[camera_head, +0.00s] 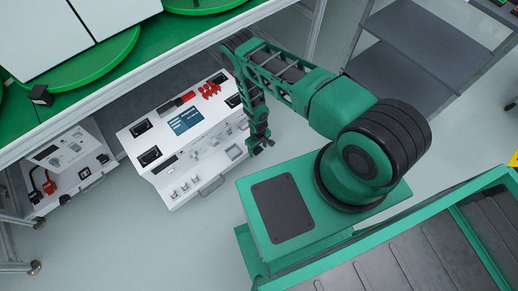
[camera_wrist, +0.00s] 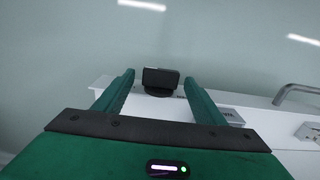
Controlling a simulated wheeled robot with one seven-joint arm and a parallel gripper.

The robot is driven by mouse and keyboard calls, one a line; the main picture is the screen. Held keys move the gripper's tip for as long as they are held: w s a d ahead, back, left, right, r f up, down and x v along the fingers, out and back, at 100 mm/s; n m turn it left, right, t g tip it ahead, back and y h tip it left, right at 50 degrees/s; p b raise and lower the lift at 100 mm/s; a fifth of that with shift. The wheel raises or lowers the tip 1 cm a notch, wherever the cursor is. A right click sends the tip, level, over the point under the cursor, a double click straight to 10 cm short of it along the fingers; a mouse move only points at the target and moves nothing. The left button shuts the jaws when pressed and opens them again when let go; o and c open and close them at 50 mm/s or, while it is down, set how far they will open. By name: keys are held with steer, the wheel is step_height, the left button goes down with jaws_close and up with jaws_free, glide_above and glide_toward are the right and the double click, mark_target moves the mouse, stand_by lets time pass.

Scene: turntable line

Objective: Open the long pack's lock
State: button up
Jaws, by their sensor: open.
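The long pack (camera_head: 190,128) is a white box on the floor beside the bench, with a blue screen, red parts and black fittings on top. My gripper (camera_head: 260,145) hangs at its right end. In the wrist view my gripper (camera_wrist: 159,78) is open, with its two green fingers apart. A black knob (camera_wrist: 160,77), which looks like the lock, stands on a round black base at the pack's white edge (camera_wrist: 255,122). It shows between and beyond the fingertips, and I cannot tell whether they touch it. In the head view the knob is hidden or too small to tell.
A grey handle (camera_wrist: 296,92) sticks out from the pack to the right of the knob. A smaller white pack (camera_head: 70,165) stands at the left. The green bench (camera_head: 110,85) with round turntables is above left. A grey shelf cart (camera_head: 425,45) stands at upper right. Pale floor is clear in front.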

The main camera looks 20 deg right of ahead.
steer(key=c, duration=1.1)
steer(key=shift+o, duration=0.2)
steer(key=shift+d, duration=0.15)
steer(key=shift+s+a+f+t+h, duration=0.1)
steer(key=shift+a+t+h, duration=0.25)
steer(key=shift+h, duration=0.65)
steer(key=shift+s+a+t+h, duration=0.1)
steer(key=shift+a+t+h, duration=0.2)
steer(key=shift+h, duration=0.7)
steer(key=shift+a+f+t+h, duration=0.15)
steer(key=shift+a+t+h, duration=0.2)
steer(key=shift+h, duration=0.75)
steer(key=shift+a+f+t+h, duration=0.15)
steer(key=shift+t+h, duration=0.25)
steer(key=shift+h, duration=0.7)
steer(key=shift+d, duration=0.1)
steer(key=o, duration=1.1)
steer(key=shift+s, duration=0.1)
steer(key=shift+c, duration=0.2)
